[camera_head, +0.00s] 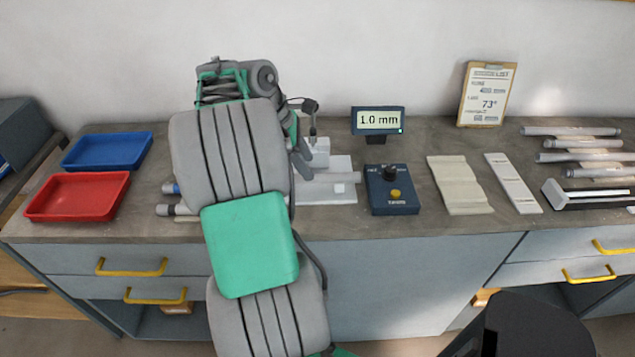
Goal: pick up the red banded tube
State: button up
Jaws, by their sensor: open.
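My gripper (303,160) is at the far end of my arm, low over the bench beside the white jig. My own arm covers much of it; its jaws are open, but the fingertips do not show clearly. No red band shows on any tube.
A red tray (78,214) and a blue tray (107,134) are at left. A display reading 1.0 mm (378,121) stands behind a dark control box (393,205). Pale strips (459,185), several grey tubes (577,144) and a clipboard (487,67) are at right.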

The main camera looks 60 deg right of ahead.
aim_at(318, 178)
jog(key=b+x, duration=0.1)
jog(key=x, duration=0.3)
jog(key=shift+s+f, duration=0.1)
jog(key=shift+f, duration=0.15)
jog(key=shift+c, duration=0.2)
grip_shut()
